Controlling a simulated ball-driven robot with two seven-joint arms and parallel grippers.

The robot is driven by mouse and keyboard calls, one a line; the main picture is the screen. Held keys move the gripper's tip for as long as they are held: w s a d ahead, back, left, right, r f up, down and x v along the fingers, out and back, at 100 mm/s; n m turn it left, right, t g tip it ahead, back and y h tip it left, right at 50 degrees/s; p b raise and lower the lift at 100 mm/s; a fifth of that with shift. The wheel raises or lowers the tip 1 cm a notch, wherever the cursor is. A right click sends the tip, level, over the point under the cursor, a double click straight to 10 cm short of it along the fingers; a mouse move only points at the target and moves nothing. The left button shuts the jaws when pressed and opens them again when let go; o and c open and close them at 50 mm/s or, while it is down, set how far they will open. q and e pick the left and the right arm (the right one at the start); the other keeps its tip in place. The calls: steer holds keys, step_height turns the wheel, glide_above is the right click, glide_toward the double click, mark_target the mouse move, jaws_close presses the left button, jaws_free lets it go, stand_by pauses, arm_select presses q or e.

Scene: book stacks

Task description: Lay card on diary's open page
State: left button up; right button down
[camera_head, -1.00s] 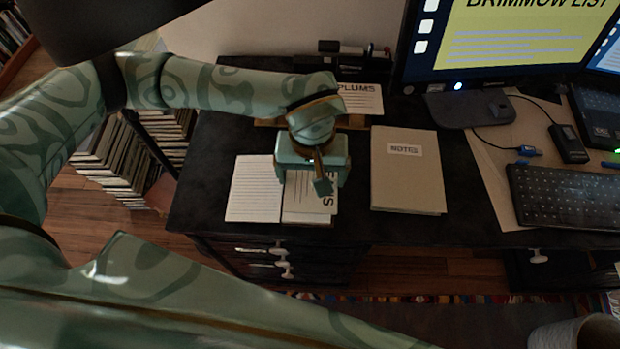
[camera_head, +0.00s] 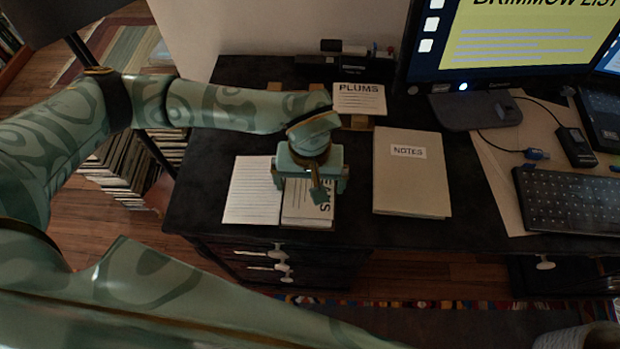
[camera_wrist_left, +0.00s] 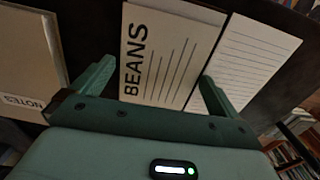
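The diary lies open near the desk's front edge, its lined left page (camera_head: 252,190) bare. A white card marked BEANS (camera_head: 300,215) lies over its right page, lined up closely with it; a strip of page seems to show past its edge. The card also shows in the left wrist view (camera_wrist_left: 165,55). My left gripper (camera_head: 310,187) is just above the card, pointing down. In the left wrist view its fingers (camera_wrist_left: 155,85) are spread wide on either side of the card. Its body hides the card's far part in the head view. My right gripper is out of view.
A PLUMS card (camera_head: 360,98) leans on a wooden rack at the back. A closed NOTES book (camera_head: 411,180) lies right of the diary. A monitor (camera_head: 510,45), keyboard (camera_head: 570,198) and cables fill the right side. Bare desk lies between diary and NOTES book.

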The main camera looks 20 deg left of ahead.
arm_select(q)
step_height(320, 180, up, 12)
steer(key=p, duration=0.3)
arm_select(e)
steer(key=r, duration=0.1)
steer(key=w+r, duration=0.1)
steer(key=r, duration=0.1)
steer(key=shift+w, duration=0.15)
arm_select(q)
steer(key=shift+r, duration=0.1)
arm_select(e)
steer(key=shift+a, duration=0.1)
